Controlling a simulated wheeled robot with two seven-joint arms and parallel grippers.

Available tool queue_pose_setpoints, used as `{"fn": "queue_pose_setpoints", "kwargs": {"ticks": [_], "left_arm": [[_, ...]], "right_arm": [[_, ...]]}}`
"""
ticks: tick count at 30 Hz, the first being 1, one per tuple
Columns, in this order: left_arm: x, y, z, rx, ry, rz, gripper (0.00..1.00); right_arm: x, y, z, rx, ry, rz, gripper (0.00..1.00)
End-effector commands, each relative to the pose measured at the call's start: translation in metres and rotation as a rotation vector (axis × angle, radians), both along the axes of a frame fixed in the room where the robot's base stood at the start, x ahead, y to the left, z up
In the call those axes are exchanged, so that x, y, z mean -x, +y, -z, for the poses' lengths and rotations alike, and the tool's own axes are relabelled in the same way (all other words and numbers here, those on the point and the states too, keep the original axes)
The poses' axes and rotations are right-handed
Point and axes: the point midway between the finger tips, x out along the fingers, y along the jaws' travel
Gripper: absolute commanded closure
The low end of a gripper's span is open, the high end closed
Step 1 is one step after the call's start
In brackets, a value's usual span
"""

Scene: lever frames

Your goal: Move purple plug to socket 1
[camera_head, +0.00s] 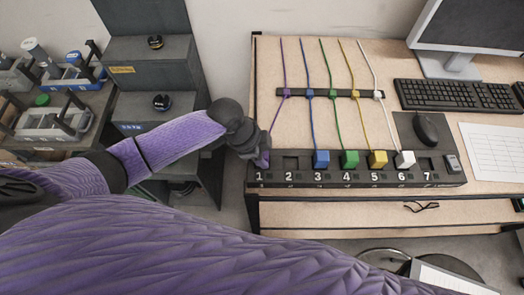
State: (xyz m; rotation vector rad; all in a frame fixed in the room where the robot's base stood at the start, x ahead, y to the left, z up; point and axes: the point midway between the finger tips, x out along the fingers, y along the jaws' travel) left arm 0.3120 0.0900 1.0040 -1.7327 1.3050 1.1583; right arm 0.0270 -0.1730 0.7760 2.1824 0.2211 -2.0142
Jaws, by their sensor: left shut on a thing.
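The purple plug (264,158) is at socket 1 at the left end of the black socket strip (460,181), on the front edge of the desk. I cannot tell whether it is seated in the socket or just above it. My left gripper (259,154) is shut on the plug and hides part of it and of socket 1. The purple cable (284,66) runs from the plug up through the cable holder. Socket 2 (291,163) is empty. My right gripper is not in view.
Blue (321,158), green (349,159), yellow (377,159) and white (404,159) plugs stand in sockets 3 to 6. Socket 7 is empty. A keyboard (455,94), mouse (426,128) and monitor (470,25) are at the right. Grey machines stand left of the desk.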

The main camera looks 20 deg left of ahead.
Motion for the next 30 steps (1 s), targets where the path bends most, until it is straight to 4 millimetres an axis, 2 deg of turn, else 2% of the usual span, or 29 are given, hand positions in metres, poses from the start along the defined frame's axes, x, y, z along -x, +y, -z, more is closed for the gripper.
{"fn": "queue_pose_setpoints", "kwargs": {"ticks": [16,29,30], "left_arm": [[0.0001,0.0000,0.0042,0.000,0.000,0.000,1.00],[0.0000,0.0001,0.0071,0.000,0.000,0.000,1.00],[0.0000,0.0001,0.0071,0.000,0.000,0.000,0.50]], "right_arm": [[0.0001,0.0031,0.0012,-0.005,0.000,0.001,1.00],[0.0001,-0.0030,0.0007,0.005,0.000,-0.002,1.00],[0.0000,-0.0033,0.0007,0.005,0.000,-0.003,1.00]]}}
